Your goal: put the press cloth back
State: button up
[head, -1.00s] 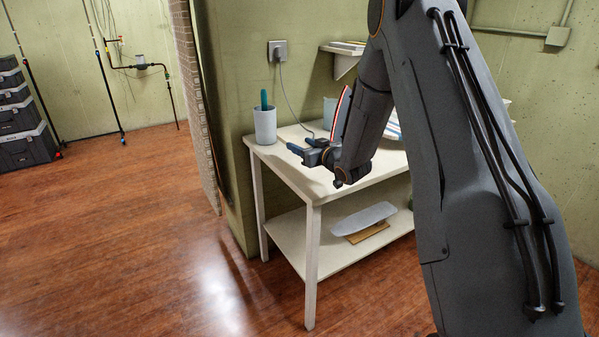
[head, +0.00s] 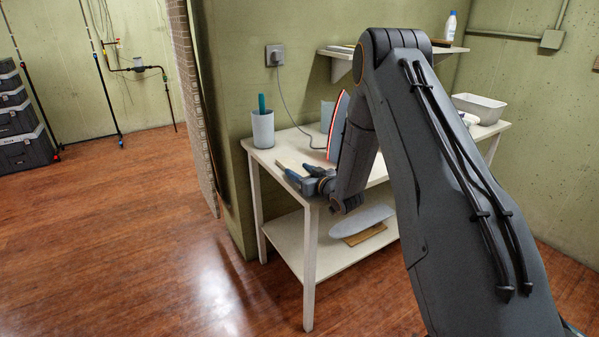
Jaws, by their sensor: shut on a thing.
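My gripper (head: 303,180) is low over the near left part of the white table (head: 262,156), with its blue-tipped fingers pointing left. A pale tan flat piece (head: 291,164) shows just behind the fingers, close to the tabletop; it appears to be the press cloth, held in the shut jaws. The grip itself is too small to see clearly, and I cannot tell whether the cloth touches the table. An upright iron with a red-edged plate (head: 338,124) stands behind, partly hidden by my arm.
A grey cup (head: 263,129) with a teal handle stands at the table's left back corner. A white basin (head: 479,107) is at the right end. A small board (head: 361,220) lies on the lower shelf. A wall shelf (head: 460,50) holds a bottle (head: 450,25).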

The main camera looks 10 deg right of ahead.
jog(key=shift+f, duration=0.2)
jog(key=o, duration=1)
jog(key=shift+r, duration=0.1)
jog(key=shift+r, duration=0.15)
jog(key=b+v, duration=0.1)
jog(key=v, duration=1.1)
